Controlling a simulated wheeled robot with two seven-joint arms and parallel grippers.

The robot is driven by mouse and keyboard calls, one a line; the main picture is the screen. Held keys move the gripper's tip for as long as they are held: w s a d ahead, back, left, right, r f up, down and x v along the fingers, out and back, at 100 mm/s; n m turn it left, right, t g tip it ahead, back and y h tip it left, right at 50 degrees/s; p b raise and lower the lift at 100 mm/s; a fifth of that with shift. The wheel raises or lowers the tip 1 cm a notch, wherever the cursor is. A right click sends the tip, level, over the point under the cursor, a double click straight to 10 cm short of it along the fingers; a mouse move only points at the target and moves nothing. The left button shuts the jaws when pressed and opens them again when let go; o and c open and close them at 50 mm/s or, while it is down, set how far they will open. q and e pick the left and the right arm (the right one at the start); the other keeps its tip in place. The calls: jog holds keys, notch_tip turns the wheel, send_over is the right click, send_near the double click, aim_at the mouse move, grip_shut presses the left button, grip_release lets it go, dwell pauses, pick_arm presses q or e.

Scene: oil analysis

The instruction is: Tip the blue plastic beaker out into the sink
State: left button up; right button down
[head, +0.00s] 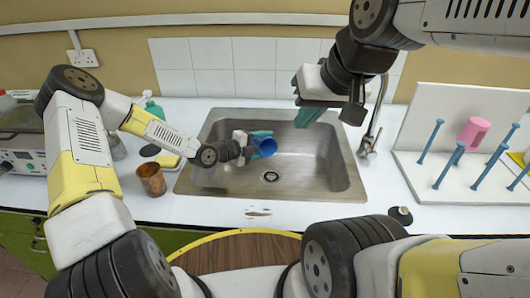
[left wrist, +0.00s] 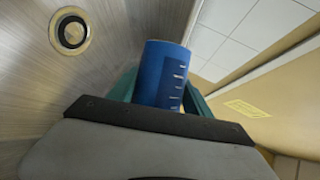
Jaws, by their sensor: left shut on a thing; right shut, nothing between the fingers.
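The blue plastic beaker (head: 265,145) is held over the sink (head: 320,170) by my left gripper (head: 254,140), which is shut on it. In the head view the beaker is tilted, with its open mouth facing right and toward the camera. In the left wrist view the beaker (left wrist: 162,75) sits between the teal fingers, its graduation marks showing. The drain (head: 270,176) is a little below it in the head view; the drain also shows in the left wrist view (left wrist: 72,32). My right gripper (head: 310,115) is shut and empty above the sink's right back part.
The faucet (head: 369,140) is at the sink's right edge. A white peg rack (head: 465,178) with a pink beaker (head: 474,132) stands at the right.

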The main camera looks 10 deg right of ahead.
aim_at(274, 142)
pick_arm(q)
jog(key=shift+s+d+r+m+p, duration=0.1)
jog(key=shift+s+m+p, duration=0.25)
jog(key=shift+p, duration=0.5)
jog(key=shift+s+r+m+t+p, duration=0.2)
jog(key=shift+m+t+p, duration=0.3)
jog(key=shift+p, duration=1.35)
jog(key=shift+s+d+r+m+t+h, duration=0.15)
jog(key=shift+s+m+t+h, duration=0.3)
jog(key=shift+m, duration=0.65)
jog(key=shift+s+d+r+m+t+h, duration=0.2)
jog(key=shift+s+m+t, duration=0.3)
jog(key=shift+m, duration=0.55)
jog(key=shift+s+d+r+m+t+h, duration=0.1)
jog(key=shift+s+r+m+t+h, duration=0.2)
jog(key=shift+r+m, duration=0.5)
jog(key=shift+s+r+m+t+h, duration=0.15)
jog(key=shift+s+r+m+h, duration=0.25)
jog(key=shift+r+m, duration=0.35)
dwell(0.8)
jog(key=shift+s+r+m, duration=0.25)
jog(key=shift+r+m, duration=0.4)
